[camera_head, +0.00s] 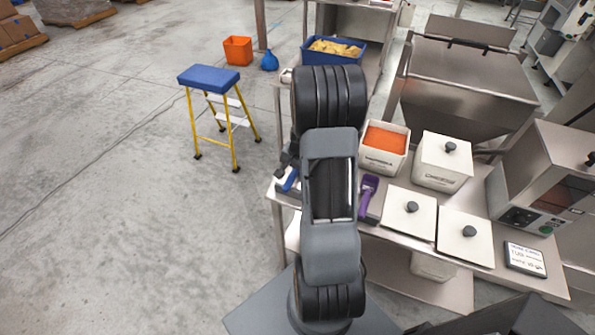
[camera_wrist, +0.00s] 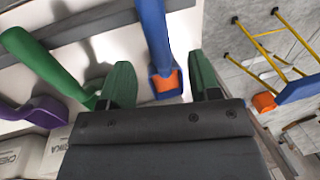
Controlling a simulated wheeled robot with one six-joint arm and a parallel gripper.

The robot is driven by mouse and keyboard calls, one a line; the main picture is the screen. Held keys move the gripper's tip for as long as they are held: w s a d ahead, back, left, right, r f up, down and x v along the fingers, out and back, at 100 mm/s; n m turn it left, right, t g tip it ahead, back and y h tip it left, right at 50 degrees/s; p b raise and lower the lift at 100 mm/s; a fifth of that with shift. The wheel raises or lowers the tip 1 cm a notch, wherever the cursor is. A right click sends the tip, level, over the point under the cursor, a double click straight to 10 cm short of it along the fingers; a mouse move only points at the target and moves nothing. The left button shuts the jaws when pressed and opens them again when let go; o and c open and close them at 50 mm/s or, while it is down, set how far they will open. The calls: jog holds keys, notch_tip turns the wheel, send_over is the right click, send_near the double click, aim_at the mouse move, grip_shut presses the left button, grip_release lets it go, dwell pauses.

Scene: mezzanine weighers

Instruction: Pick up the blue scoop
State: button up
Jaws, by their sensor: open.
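The blue scoop (camera_wrist: 155,40) lies on a pale surface in the wrist view, its long handle running up to the top edge and an orange patch at its lower end. It also shows partly in the head view (camera_head: 290,181), at the bench's left edge beside my arm. My gripper (camera_wrist: 160,65) is open, with one green finger on each side of the scoop in the picture. I see no contact, and the height gap cannot be told. In the head view my arm hides most of the gripper.
A purple scoop (camera_head: 367,188) lies right of my arm; a green scoop (camera_wrist: 40,60) lies left of the fingers. Lidded white bins (camera_head: 409,211) and an orange-filled tub (camera_head: 384,158) crowd the bench. A blue-topped step stool (camera_head: 209,78) stands on open floor left.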

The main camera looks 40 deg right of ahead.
aim_at(292, 176)
jog(key=shift+w+a+f+p, duration=0.1)
jog(key=shift+w+f+p, duration=0.1)
jog(key=shift+f, duration=0.95)
jog(key=shift+w+a+f+p, duration=0.1)
jog(key=shift+w+f+p, duration=0.05)
jog(key=shift+f, duration=1.05)
jog(key=shift+w+a+f+p, duration=0.1)
jog(key=shift+w+f+p, duration=0.1)
jog(key=shift+f, duration=0.95)
grip_shut()
jog(key=shift+r, duration=0.1)
